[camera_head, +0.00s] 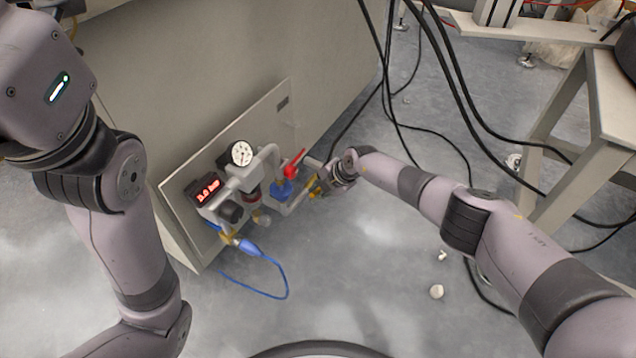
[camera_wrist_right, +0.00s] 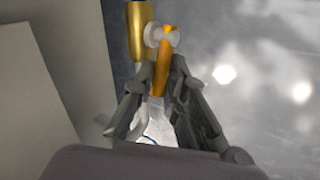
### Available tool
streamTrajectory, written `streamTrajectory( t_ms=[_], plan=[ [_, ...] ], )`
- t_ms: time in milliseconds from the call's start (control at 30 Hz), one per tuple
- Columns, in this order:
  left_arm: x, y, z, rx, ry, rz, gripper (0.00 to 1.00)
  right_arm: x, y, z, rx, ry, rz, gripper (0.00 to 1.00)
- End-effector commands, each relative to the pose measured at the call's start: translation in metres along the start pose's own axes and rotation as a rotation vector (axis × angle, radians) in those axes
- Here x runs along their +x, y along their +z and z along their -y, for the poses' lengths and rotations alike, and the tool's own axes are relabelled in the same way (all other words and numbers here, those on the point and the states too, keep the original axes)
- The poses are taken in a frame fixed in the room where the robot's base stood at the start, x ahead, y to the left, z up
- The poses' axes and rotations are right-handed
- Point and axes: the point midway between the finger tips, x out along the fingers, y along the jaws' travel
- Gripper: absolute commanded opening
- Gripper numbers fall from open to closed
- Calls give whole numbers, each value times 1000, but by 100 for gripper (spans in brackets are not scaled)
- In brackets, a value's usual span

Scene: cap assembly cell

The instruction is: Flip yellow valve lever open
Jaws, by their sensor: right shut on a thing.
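The yellow valve lever (camera_wrist_right: 161,62) shows in the right wrist view, running down from a pale round pivot beside a brass-coloured fitting (camera_wrist_right: 137,32). My right gripper (camera_wrist_right: 160,84) has its two fingers closed around the lever's lower part. In the head view my right gripper (camera_head: 323,181) is at the right end of the pipework, and it hides most of the yellow lever there. My left arm comes down the left side of the head view, but its gripper is out of the picture.
A panel (camera_head: 180,186) on a cabinet carries a gauge (camera_head: 241,153), a red digital display (camera_head: 207,190), a red lever (camera_head: 293,161) and a blue hose (camera_head: 282,275). Black cables (camera_head: 455,85) hang behind my right arm. A workbench (camera_head: 610,100) stands at right. The front floor is mostly clear.

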Motion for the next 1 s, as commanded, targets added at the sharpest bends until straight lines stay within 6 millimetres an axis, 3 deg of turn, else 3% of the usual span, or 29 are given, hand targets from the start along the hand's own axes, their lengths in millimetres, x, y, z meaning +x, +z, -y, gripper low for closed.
streamTrajectory(
  t_ms=[267,300,567,1000],
  plan=[
    [-1,0,0,0,1,0,33,1,1,1,-3,-1,1,0],
    [-1,0,0,-1,1,0,33,0,1,1,-2,-1,1,15],
    [-1,0,-1,-1,1,1,33,0,0,0,-1,-1,0,32],
    [0,-2,0,0,2,-5,33,-5,1,-1,-2,1,0,33]
  ],
)
